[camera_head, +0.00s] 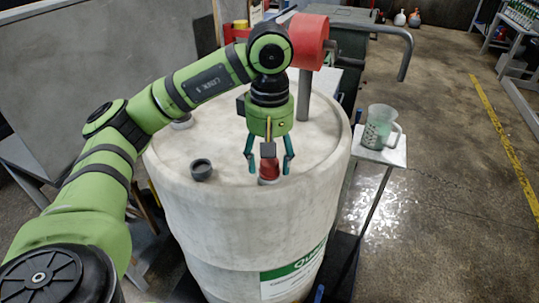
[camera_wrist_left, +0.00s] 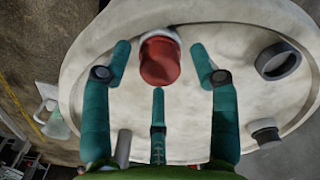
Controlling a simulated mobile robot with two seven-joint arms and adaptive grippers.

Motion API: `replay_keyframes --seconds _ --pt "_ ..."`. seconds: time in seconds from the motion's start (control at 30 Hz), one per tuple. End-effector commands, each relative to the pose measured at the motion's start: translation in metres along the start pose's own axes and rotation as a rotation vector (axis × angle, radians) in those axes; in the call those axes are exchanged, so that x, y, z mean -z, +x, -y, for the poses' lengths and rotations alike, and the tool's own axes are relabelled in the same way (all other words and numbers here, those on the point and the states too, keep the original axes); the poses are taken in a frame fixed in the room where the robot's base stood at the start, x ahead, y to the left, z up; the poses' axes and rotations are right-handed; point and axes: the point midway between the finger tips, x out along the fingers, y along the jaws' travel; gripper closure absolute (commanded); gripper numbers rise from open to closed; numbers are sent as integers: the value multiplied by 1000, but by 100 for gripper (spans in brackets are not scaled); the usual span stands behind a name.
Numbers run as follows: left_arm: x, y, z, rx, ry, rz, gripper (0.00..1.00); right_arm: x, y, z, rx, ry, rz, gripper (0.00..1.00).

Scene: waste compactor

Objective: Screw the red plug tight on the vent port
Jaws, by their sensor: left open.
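The red plug (camera_head: 269,170) sits upright on the pale vent port (camera_head: 268,181), near the front of the white drum's top (camera_head: 225,140). In the left wrist view the red plug (camera_wrist_left: 160,60) has a pale ring behind its far edge. I cannot tell how far the plug is screwed in. My left gripper (camera_head: 268,172) points down over the plug with its teal fingers open. The fingers (camera_wrist_left: 158,75) stand around the plug with gaps, and none visibly touches it. My right gripper is in neither view.
A clear jug (camera_head: 379,127) stands on a small side table (camera_head: 393,153) at the right. Open floor lies further right.

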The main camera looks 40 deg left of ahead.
Motion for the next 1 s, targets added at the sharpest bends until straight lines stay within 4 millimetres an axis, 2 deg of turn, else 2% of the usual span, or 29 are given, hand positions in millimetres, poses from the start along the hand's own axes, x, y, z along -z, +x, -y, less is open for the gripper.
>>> replay_keyframes --seconds 0.03,0.07,0.1,0.17,0.3,0.33,0.4,0.57,0.8,1.0 --pt "0 0 0 0 1 0 44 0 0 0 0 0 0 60" --pt "0 0 0 0 1 0 55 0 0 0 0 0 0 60" --pt "0 0 0 0 1 0 72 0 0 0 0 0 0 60" --pt "0 0 0 0 2 0 96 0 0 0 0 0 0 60" --pt "0 0 0 0 3 0 97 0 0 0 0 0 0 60" --pt "0 0 0 0 3 0 75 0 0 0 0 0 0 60" --pt "0 0 0 0 3 0 100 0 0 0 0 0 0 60" --pt "0 0 0 1 40 0 100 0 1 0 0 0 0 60" --pt "0 1 0 0 352 -1 100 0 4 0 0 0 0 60" --pt "0 1 0 1 457 0 100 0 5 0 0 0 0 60"
